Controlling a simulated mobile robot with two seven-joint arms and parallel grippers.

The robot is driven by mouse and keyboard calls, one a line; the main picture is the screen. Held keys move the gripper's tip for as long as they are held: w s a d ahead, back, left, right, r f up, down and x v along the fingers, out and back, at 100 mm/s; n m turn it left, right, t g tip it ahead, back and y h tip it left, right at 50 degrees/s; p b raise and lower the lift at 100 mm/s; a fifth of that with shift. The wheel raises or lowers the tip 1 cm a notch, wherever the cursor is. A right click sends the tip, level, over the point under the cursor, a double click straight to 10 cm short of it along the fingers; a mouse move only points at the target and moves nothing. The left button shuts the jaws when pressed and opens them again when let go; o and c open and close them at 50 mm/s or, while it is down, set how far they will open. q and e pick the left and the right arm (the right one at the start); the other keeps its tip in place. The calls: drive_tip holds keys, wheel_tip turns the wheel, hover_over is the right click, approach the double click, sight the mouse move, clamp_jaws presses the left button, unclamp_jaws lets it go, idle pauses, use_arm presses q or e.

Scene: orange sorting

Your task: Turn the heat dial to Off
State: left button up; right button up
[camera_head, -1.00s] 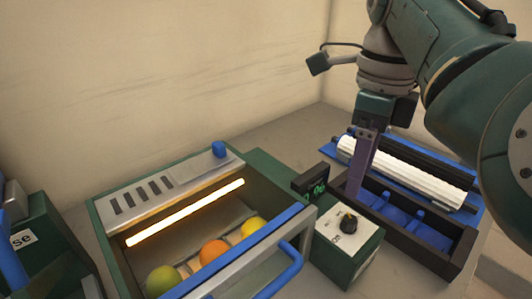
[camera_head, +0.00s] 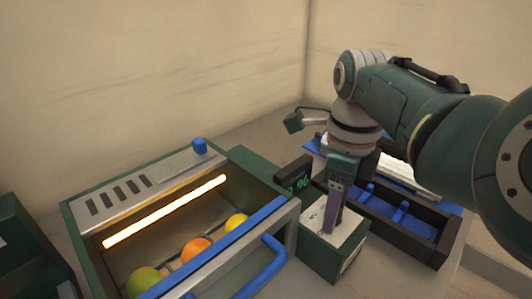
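The heat dial box (camera_head: 325,255) is a green box with a white top, standing right of the heated case. The dark dial on its top is hidden now behind my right gripper (camera_head: 330,226). That gripper points straight down over the white top, its purple fingers at or just above the dial. I cannot tell whether the fingers touch or grip the dial. A small display (camera_head: 295,178) with green digits stands behind the box. My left gripper is not in view.
The heated case (camera_head: 80,215) has a glowing bar, a blue handle (camera_head: 275,258) and green, orange and yellow fruit inside. A dark tray (camera_head: 405,238) with blue dividers lies close right of the dial box. Another green box (camera_head: 25,250) stands at the left edge.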

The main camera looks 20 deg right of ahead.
clamp_jaws()
